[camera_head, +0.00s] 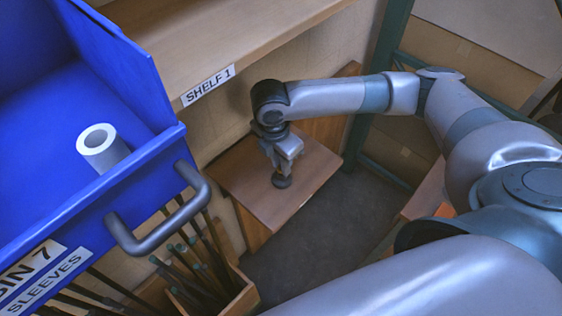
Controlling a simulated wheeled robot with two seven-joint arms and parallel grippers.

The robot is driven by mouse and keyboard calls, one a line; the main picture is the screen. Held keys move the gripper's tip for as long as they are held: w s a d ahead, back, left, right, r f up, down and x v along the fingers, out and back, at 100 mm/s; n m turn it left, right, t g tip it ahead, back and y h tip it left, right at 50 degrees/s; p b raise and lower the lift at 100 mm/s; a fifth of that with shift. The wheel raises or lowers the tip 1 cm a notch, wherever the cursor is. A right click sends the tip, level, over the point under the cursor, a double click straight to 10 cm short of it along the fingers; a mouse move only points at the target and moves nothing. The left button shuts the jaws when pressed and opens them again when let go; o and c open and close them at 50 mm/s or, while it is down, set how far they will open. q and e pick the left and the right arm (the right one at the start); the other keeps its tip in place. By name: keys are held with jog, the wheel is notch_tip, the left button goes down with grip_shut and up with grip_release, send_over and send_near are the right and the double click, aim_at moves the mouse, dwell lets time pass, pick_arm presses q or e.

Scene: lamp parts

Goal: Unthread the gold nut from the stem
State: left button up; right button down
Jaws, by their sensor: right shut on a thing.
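My right gripper (281,168) points down over a small brown wooden surface (245,172) in the middle of the view. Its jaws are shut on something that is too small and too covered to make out. A small dark round piece (282,182) shows at the fingertips, just above or on the wood. I cannot tell whether it is part of the stem. No gold colour shows there, and I cannot make out the gold nut or the stem. My left gripper is not in view.
An open blue bin (62,185) marked BIN 7 SLEEVES fills the left, with a dark handle (160,228) and a grey sleeve (98,158) inside. A wooden shelf (235,35) marked SHELF 1 is above. Dark rods stand in a wooden box (243,297) below.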

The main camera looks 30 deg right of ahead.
jog(key=shift+r, duration=0.85)
dwell(0.6)
jog(key=shift+r, duration=2.45)
jog(key=shift+r, duration=0.35)
jog(key=shift+r, duration=1.95)
jog(key=shift+f, duration=0.2)
